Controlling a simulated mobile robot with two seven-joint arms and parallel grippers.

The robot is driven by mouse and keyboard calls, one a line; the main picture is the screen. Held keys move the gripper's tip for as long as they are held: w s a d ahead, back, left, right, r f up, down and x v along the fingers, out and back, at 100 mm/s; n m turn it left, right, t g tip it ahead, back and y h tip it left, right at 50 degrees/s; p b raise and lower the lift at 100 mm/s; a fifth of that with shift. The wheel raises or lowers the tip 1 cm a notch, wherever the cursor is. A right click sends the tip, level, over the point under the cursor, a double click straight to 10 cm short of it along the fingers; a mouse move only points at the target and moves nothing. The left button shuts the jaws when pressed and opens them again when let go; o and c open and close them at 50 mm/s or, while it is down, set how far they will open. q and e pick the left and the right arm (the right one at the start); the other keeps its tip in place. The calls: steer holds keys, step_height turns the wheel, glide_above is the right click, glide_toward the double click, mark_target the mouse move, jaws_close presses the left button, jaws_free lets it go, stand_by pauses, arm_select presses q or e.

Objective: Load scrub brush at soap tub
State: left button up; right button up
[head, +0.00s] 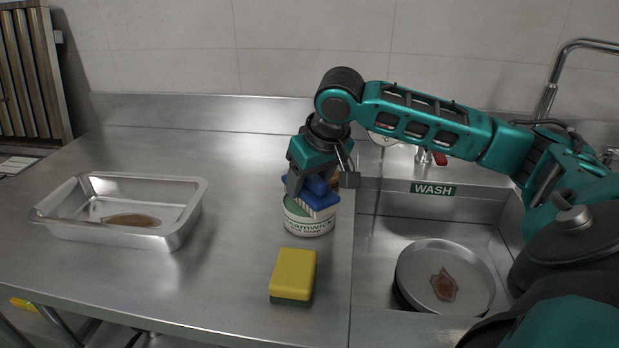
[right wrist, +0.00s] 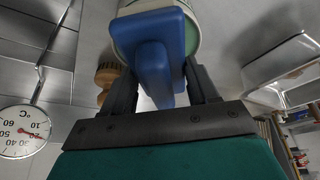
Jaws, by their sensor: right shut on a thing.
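A blue scrub brush (head: 318,196) with pale bristles is held in my right gripper (head: 316,185), right at the mouth of the soap tub (head: 308,219). The tub is a round white container with green lettering and green contents, standing on the steel counter near the sink edge. The right wrist view shows the blue brush (right wrist: 153,62) between the fingers of my right gripper (right wrist: 160,88), with the tub rim (right wrist: 193,10) behind it. I cannot tell whether the bristles touch the soap. My left gripper is not in view.
A yellow and green sponge (head: 294,273) lies in front of the tub. A steel pan (head: 190,215) with a brown stain stands at left. A round stained pan (head: 480,268) sits in the sink below the WASH label (head: 433,189). A wooden-handled brush (right wrist: 107,75) stands near the tub.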

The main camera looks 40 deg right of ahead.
steer(key=shift+s+f+p, duration=0.1)
steer(key=shift+f+p, duration=0.1)
steer(key=shift+p, duration=0.25)
stand_by(1.8)
steer(key=shift+r+p, duration=0.8)
steer(key=shift+p, duration=0.2)
steer(key=shift+r+p, duration=0.9)
steer(key=shift+p, duration=0.2)
steer(key=shift+r+p, duration=0.8)
steer(key=shift+p, duration=0.2)
steer(key=shift+r+p, duration=0.25)
steer(key=shift+p, duration=0.05)
steer(key=shift+r, duration=0.9)
